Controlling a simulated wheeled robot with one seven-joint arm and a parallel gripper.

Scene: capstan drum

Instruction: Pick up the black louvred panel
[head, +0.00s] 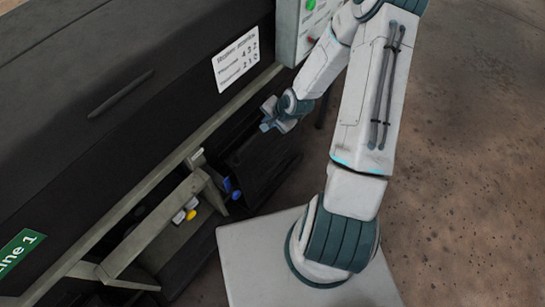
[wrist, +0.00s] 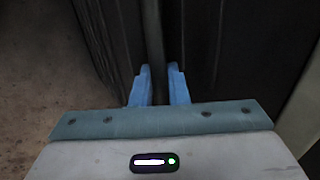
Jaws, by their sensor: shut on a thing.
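The black louvred panel (head: 262,165) stands tilted beside the machine's lower side in the head view, below my gripper. My gripper (head: 266,117) is at its upper edge. In the wrist view the two blue fingers of my gripper (wrist: 159,78) are close together on a thin dark edge between them. The panel's ribbed dark face (wrist: 100,40) shows to the left of the fingers there. The fingers hide the gripped part of the edge, and the dark surfaces make its outline hard to tell.
A large dark machine (head: 110,100) with a pale rail fills the left. A grey bracket (head: 155,220) and several small coloured parts (head: 190,212) lie in the open bay near the panel. A control box (head: 300,30) is behind my arm. The floor (head: 470,150) at right is clear.

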